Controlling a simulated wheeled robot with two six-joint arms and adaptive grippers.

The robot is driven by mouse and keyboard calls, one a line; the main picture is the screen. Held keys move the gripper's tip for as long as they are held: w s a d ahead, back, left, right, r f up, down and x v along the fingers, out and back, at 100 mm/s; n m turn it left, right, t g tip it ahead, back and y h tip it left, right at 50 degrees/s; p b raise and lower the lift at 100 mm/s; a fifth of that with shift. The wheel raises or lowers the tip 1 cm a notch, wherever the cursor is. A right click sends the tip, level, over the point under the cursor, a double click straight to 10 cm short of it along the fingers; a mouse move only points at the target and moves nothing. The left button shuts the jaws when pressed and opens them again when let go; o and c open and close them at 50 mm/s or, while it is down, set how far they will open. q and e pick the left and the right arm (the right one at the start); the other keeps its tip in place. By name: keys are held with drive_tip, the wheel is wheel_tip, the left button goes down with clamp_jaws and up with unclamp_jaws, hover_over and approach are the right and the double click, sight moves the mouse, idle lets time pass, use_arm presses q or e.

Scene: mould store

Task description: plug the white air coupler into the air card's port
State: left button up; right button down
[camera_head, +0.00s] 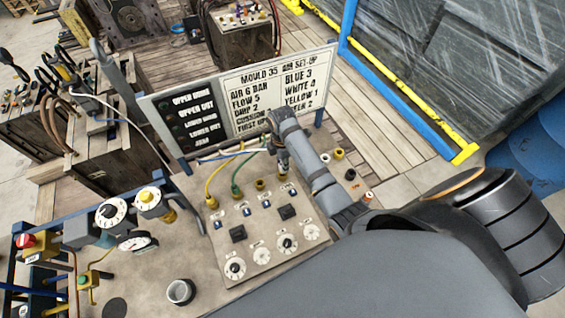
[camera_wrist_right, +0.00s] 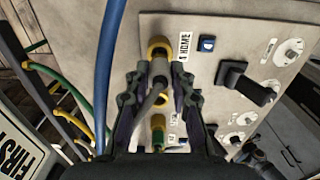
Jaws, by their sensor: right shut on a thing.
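The panel (camera_head: 255,235) carries a row of brass-ringed ports. A yellow hose (camera_head: 212,183) and a green hose (camera_head: 236,178) run to two of them. My right gripper (camera_head: 282,168) is over the far right end of that row. In the wrist view the right gripper (camera_wrist_right: 160,95) is shut on a pale grey-white coupler (camera_wrist_right: 159,70), with its hose between the fingers. The coupler lines up with a brass-ringed port (camera_wrist_right: 159,46); whether it is seated inside cannot be told. The card (camera_head: 285,85) reads WHITE 4. My left gripper is not in view.
A blue hose (camera_wrist_right: 105,70) passes close beside the right gripper. A second brass ring (camera_wrist_right: 157,122) lies below it. Dials (camera_head: 287,243) and dark switches (camera_head: 287,211) cover the panel front. Small caps (camera_head: 338,154) lie right of the arm.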

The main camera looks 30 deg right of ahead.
drive_tip(key=shift+f, duration=0.1)
idle(0.8)
drive_tip(key=shift+f, duration=0.15)
drive_tip(key=shift+f, duration=0.35)
drive_tip(key=shift+f, duration=0.65)
idle(1.3)
drive_tip(key=c, duration=1.1)
unclamp_jaws()
drive_tip(key=o, duration=0.4)
